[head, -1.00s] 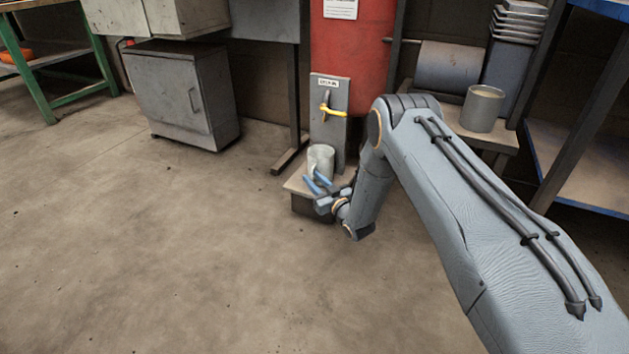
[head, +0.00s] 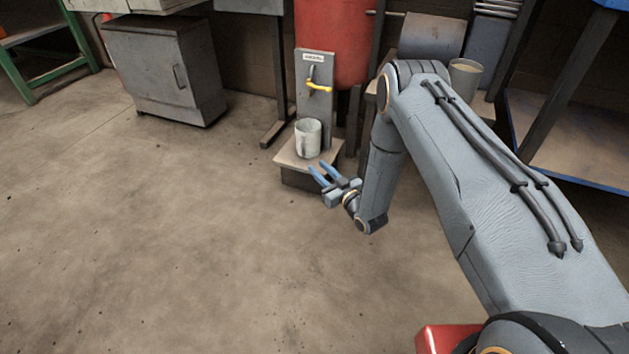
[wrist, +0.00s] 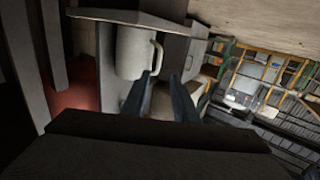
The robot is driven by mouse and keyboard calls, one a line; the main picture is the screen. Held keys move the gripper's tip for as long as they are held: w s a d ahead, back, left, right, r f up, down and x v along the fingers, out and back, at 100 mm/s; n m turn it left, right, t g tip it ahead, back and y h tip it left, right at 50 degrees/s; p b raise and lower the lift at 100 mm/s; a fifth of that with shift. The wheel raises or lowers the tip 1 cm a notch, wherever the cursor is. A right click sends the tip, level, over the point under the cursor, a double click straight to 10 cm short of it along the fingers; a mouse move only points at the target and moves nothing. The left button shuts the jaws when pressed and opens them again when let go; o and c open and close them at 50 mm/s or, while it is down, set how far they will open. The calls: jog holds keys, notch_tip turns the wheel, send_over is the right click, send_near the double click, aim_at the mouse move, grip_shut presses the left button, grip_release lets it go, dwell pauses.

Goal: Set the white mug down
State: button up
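The white mug (head: 308,138) stands upright on a low stand (head: 290,160) beneath a yellow-handled tap (head: 319,87). My gripper (head: 321,173) is in front of the mug and a little to its right. Its two blue fingers are apart with nothing between them, and a gap shows between them and the mug. In the wrist view the mug (wrist: 134,52) appears rotated, with its handle toward the fingertips (wrist: 162,78), which are spread apart.
A red tank (head: 335,45) stands behind the tap post. A beige container (head: 465,76) sits on a surface to the right, behind my arm. A grey cabinet (head: 160,70) is at the left. The floor in front and to the left is clear.

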jog(key=w+a+r+g+h, duration=0.1)
jog(key=w+a+r+g, duration=0.2)
jog(key=r, duration=0.4)
jog(key=s+a+r+g+h, duration=0.25)
jog(key=s+r, duration=0.25)
jog(key=r, duration=0.3)
jog(key=s+a+r+g+h, duration=0.1)
jog(key=s+a+r+h, duration=0.1)
jog(key=s+a+r, duration=0.4)
jog(key=s+d+r+g+h, duration=0.1)
jog(key=s+d+r+g, duration=0.1)
jog(key=s, duration=1.1)
jog(key=s+d+r+g+h, duration=0.1)
jog(key=s+d+r+g, duration=0.2)
jog(key=s, duration=1.1)
jog(key=s+d+r+g+h, duration=0.1)
jog(key=s+d+r+g, duration=0.2)
jog(key=s+d+r, duration=0.3)
jog(key=s+r, duration=0.3)
jog(key=s, duration=0.4)
jog(key=shift+s, duration=0.4)
jog(key=shift+r, duration=0.1)
jog(key=shift+d+r+m+p, duration=0.1)
jog(key=shift+r+m+p, duration=0.2)
jog(key=shift+r+p, duration=0.8)
jog(key=shift+r+p, duration=0.3)
